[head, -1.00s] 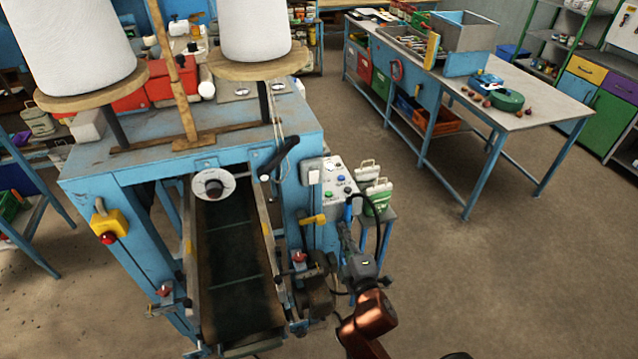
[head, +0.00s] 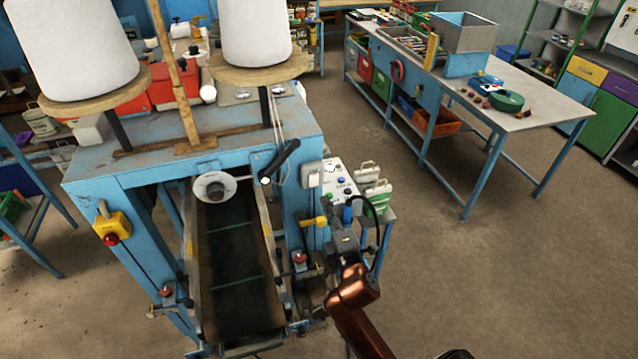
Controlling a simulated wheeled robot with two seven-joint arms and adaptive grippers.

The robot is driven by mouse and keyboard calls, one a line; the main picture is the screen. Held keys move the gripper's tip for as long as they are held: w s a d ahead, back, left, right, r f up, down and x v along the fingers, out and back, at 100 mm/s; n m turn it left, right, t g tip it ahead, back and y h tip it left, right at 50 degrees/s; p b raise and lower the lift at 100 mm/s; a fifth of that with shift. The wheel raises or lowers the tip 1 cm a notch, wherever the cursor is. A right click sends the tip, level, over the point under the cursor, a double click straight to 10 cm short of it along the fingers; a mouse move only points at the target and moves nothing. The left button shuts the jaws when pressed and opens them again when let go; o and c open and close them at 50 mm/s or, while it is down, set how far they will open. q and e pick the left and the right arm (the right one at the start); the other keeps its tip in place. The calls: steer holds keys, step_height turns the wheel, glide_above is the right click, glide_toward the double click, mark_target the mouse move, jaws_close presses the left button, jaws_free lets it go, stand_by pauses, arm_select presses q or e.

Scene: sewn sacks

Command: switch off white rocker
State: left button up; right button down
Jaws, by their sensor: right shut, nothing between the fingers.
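A pale control panel (head: 339,182) with small coloured buttons and a dial stands at the right side of the blue sewing machine. A white switch box (head: 312,174) is fixed to the machine just left of the panel. I cannot tell at this size which part is the white rocker, or its position. My right gripper (head: 347,214) is shut and empty, pointing up just below the panel, with its copper arm below. It covers the panel's lower part; contact cannot be made out. My left gripper is not in view.
A dark conveyor (head: 231,260) runs out below the machine. A yellow lever (head: 313,221) and a red-topped knob (head: 299,258) are close left of my right gripper. Green-and-white containers (head: 378,194) stand close right. Open floor lies further right.

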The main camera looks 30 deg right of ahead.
mark_target(316, 177)
steer(key=p+x, duration=0.1)
steer(key=x, duration=0.6)
steer(key=shift+w, duration=0.2)
steer(key=shift+p, duration=0.3)
steer(key=shift+w+d+r+p, duration=0.1)
steer(key=shift+w+r+p, duration=0.15)
steer(key=shift+w+p, duration=0.05)
